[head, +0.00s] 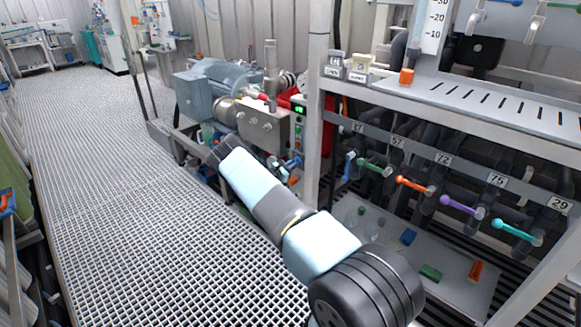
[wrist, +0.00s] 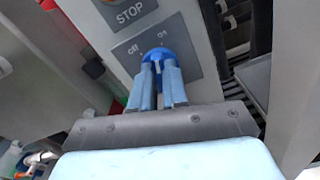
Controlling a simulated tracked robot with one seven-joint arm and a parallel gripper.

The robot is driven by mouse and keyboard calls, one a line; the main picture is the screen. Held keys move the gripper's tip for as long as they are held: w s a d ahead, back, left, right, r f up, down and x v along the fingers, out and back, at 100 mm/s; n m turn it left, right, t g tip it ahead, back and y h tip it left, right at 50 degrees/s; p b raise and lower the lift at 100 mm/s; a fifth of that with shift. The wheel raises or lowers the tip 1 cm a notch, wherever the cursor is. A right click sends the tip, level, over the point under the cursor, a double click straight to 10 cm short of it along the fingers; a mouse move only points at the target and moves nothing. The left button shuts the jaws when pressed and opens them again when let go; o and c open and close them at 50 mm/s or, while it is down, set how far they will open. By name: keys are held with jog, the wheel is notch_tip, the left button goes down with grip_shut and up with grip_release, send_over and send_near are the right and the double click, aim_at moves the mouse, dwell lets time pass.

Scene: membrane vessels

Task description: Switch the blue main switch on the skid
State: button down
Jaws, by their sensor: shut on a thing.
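The blue main switch (wrist: 158,54) is a round knob on a grey plate (wrist: 185,42) marked Off on the left and On toward the upper right. In the wrist view my gripper (wrist: 159,70) has its two light-blue fingers on either side of the knob, shut on it. The fingers cover part of the knob, and I cannot tell which mark it points to. In the head view my arm reaches to the skid's grey control box (head: 298,125), which has a green display. I cannot make out the knob clearly there.
A STOP label (wrist: 130,14) sits just above the switch plate. A pump motor (head: 210,90) stands left of the box. A rack post (head: 315,120) stands close on the right, with several coloured valve handles, including an orange one (head: 412,184). The grated floor (head: 110,200) at left is clear.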

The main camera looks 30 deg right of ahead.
jog(key=n, duration=0.1)
jog(key=d+n, duration=0.1)
jog(key=n, duration=0.3)
jog(key=shift+d+r, duration=0.15)
jog(key=shift+r, duration=0.1)
jog(key=shift+n, duration=2)
jog(key=shift+w+r, duration=0.1)
jog(key=c, duration=0.8)
grip_release()
jog(key=shift+w, duration=0.1)
jog(key=shift+c, duration=0.5)
jog(key=shift+o, duration=0.6)
jog(key=shift+s+a, duration=0.2)
jog(key=shift+a, duration=0.15)
jog(key=shift+o, duration=1.3)
jog(key=f+v, duration=0.1)
jog(key=v, duration=1.3)
jog(key=shift+w+a, duration=0.3)
jog(key=shift+w, duration=0.05)
